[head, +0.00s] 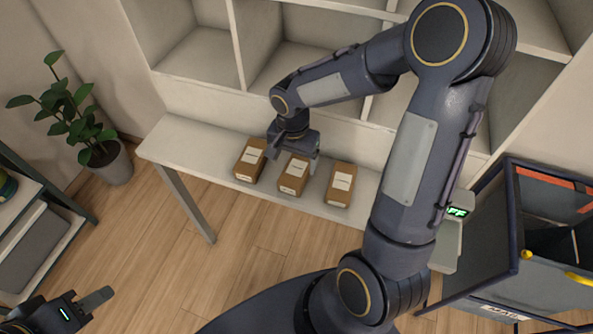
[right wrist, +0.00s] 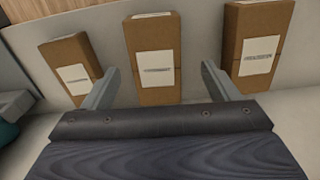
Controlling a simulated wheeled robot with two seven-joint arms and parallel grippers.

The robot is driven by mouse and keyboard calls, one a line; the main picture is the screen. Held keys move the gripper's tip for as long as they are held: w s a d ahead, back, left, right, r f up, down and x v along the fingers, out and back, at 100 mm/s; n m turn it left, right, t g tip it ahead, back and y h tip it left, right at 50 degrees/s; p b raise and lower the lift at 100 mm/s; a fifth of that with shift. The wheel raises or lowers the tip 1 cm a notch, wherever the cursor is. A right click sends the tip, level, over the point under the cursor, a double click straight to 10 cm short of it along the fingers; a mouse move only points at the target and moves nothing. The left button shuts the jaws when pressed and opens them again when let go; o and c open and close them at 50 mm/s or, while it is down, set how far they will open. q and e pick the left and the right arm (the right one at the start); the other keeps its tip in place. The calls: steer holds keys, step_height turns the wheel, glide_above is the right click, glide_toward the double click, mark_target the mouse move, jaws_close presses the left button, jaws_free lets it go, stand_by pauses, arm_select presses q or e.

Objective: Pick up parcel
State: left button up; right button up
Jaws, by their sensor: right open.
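Three brown cardboard parcels with white labels stand in a row on a pale bench: a left one (head: 250,160), a middle one (head: 293,175) and a right one (head: 340,185). My right gripper (head: 294,157) is open just behind and above the middle parcel. In the right wrist view, the middle parcel (right wrist: 155,60) shows between the two spread fingers, with a parcel beyond each finger. Contact with it cannot be made out. My left gripper (head: 92,302) is at the lower left, away from the parcels; its finger opening is unclear.
The pale bench (head: 190,150) is clear at its left end. White cubby shelving (head: 200,60) stands behind it. A device with a green display (head: 457,212) and a dark-framed cart (head: 510,260) are at right. A potted plant (head: 110,165) and a shelf unit (head: 40,215) stand left.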

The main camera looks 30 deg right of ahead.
mark_target(296, 170)
steer(key=f, duration=0.5)
steer(key=shift+s+d+f, duration=0.15)
steer(key=shift+s, duration=0.1)
steer(key=shift+c, duration=0.3)
steer(key=c, duration=1)
